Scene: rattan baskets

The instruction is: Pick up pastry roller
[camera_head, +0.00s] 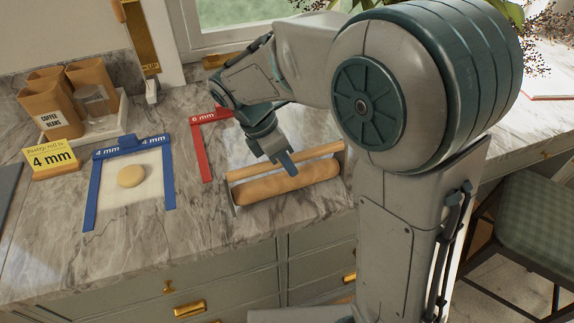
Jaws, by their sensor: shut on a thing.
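The pastry roller (270,188) is a thick, light-brown wooden cylinder lying nearly level across a shallow holder (234,208) on the marble counter. A thinner wooden rod or rail (245,171) runs behind it. My gripper (291,171) points down from above and is shut on the roller near its middle. Its fingers are small in this view and the far finger is hidden. I cannot tell whether the roller is clear of the holder.
A blue 4 mm frame (91,200) with a dough disc (131,176) and a yellow 4 mm sign (51,158) lie left. A red 6 mm frame (201,160) stands close by. Canisters (50,112) are at the back left. The front counter is clear.

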